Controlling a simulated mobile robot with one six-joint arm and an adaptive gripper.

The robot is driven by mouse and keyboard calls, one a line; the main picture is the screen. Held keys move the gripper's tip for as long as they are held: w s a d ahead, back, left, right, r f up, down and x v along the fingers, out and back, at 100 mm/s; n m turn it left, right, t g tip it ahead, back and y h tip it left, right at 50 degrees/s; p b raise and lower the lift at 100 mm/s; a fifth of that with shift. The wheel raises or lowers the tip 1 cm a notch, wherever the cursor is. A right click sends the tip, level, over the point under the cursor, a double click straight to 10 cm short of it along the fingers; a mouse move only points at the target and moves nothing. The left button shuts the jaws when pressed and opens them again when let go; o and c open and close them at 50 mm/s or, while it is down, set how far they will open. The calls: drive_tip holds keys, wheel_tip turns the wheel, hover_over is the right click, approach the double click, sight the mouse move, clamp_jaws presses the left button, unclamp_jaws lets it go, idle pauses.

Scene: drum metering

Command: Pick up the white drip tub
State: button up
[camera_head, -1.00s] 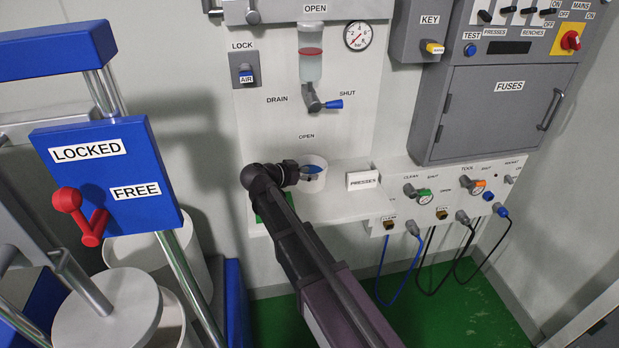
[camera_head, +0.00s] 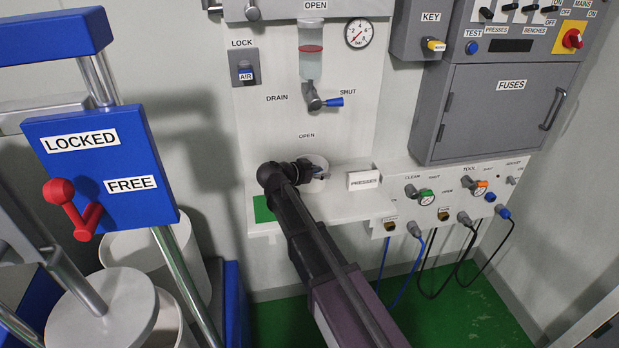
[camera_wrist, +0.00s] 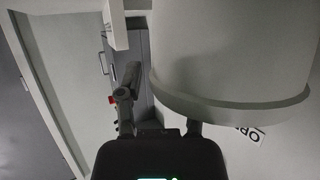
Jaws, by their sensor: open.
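The white drip tub (camera_head: 321,160) stands on the white shelf below the drain valve in the head view, partly hidden by my wrist and gripper (camera_head: 306,170). In the wrist view the tub (camera_wrist: 235,50) fills the upper right, close to the camera, with its flared rim towards the bottom. My gripper (camera_wrist: 160,110) is open. One finger shows in full left of the tub; the other is mostly hidden by the tub's rim. I cannot tell whether either finger touches the tub.
The shelf (camera_head: 345,205) has a green patch (camera_head: 263,209) at its left and a PRESSES sign (camera_head: 363,180) right of the tub. The drain valve (camera_head: 318,101) with its blue handle is above. Cables hang from the panel at right.

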drive_tip(key=shift+c, duration=0.2)
clamp_jaws()
drive_tip(key=shift+r, duration=0.15)
idle(0.3)
drive_tip(key=shift+s+r+p, duration=0.2)
drive_tip(key=shift+r+p, duration=0.15)
drive_tip(key=shift+p, duration=0.1)
wheel_tip(320, 180, up, 6)
drive_tip(key=p, duration=0.6)
drive_tip(key=s+d, duration=0.2)
drive_tip(key=s, duration=0.7)
drive_tip(key=s+d, duration=0.3)
drive_tip(key=s, duration=0.6)
drive_tip(key=shift+s+d, duration=0.25)
drive_tip(key=shift+s, duration=0.15)
